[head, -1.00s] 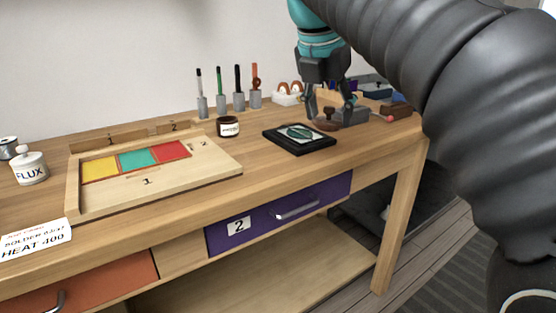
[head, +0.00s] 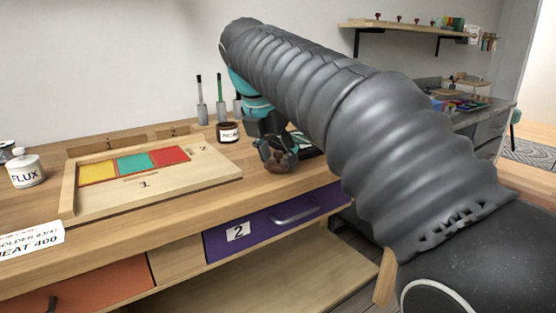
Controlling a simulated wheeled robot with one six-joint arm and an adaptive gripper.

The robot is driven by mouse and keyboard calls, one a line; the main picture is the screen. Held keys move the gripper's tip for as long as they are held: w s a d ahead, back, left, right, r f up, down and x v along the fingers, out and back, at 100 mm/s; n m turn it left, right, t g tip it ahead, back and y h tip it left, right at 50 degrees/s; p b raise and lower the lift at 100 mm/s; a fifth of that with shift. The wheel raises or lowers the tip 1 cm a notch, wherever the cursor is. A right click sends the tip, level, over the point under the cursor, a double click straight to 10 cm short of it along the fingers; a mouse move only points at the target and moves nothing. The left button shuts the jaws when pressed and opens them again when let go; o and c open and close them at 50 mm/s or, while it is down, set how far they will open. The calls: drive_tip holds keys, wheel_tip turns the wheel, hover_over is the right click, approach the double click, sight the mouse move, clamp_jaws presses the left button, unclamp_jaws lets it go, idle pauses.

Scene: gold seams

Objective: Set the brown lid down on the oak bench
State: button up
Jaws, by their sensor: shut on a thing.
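My gripper (head: 274,152) is shut on the brown lid (head: 281,163), a small dark brown piece low between its fingers. The lid is over the front part of the oak bench (head: 215,207), right of the pale wooden tray. I cannot tell whether its underside touches the bench. My fingers hide part of it.
A dark jar (head: 228,132) stands just left of my gripper. A black square pad (head: 309,150) is partly hidden behind my arm. The pale tray (head: 150,197) with coloured panels lies left. Upright pens (head: 202,112) stand at the back.

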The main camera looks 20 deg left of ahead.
drive_tip(key=shift+f, duration=0.15)
drive_tip(key=o, duration=0.9)
drive_tip(key=shift+o, duration=0.2)
drive_tip(key=p+v, duration=0.4)
drive_tip(key=v, duration=0.8)
